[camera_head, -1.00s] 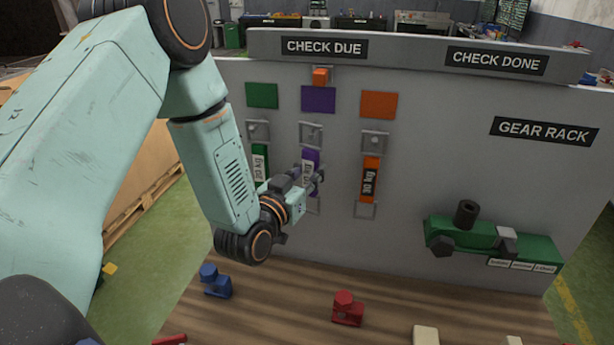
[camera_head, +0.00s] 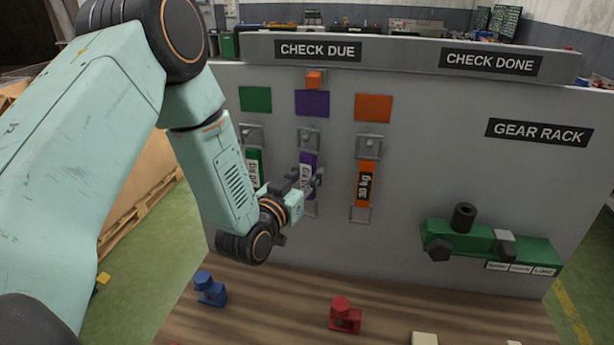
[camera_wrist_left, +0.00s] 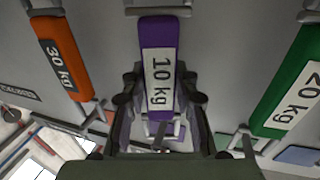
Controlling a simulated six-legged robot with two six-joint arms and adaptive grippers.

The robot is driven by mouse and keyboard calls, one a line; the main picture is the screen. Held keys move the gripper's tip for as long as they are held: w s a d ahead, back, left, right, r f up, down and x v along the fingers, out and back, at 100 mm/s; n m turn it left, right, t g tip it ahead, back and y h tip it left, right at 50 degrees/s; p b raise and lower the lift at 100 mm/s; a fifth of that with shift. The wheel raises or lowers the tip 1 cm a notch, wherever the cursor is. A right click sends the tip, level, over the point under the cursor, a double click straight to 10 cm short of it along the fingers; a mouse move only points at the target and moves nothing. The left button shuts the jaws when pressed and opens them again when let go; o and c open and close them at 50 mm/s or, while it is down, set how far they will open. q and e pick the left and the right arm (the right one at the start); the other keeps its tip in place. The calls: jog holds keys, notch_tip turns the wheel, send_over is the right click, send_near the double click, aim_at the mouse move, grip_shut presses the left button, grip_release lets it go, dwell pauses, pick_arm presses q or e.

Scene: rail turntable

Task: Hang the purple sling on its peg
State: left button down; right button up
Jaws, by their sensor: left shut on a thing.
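The purple sling (camera_head: 307,164), labelled 10 kg, hangs upright on the grey board below the purple square (camera_head: 312,103). Its top metal link is at the peg (camera_head: 308,139) under that square. My left gripper (camera_head: 312,182) is shut on the lower part of the sling. In the left wrist view the purple sling (camera_wrist_left: 158,65) runs between the two fingers of the left gripper (camera_wrist_left: 160,105). Whether the link sits fully over the peg is too small to tell. My right gripper is in no view.
The green 20 kg sling (camera_head: 254,166) hangs close on the left and the orange 30 kg sling (camera_head: 365,184) on the right. A green clamp (camera_head: 480,241) is on the board's right side. A blue piece (camera_head: 210,289) and a red piece (camera_head: 344,316) stand on the wooden bench (camera_head: 270,300).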

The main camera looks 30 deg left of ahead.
pick_arm(q)
jog(key=c, duration=1)
grip_release()
jog(key=shift+o, duration=0.2)
jog(key=shift+s, duration=0.1)
jog(key=s, duration=1.2)
jog(key=shift+a, duration=0.15)
jog(key=shift+s, duration=0.15)
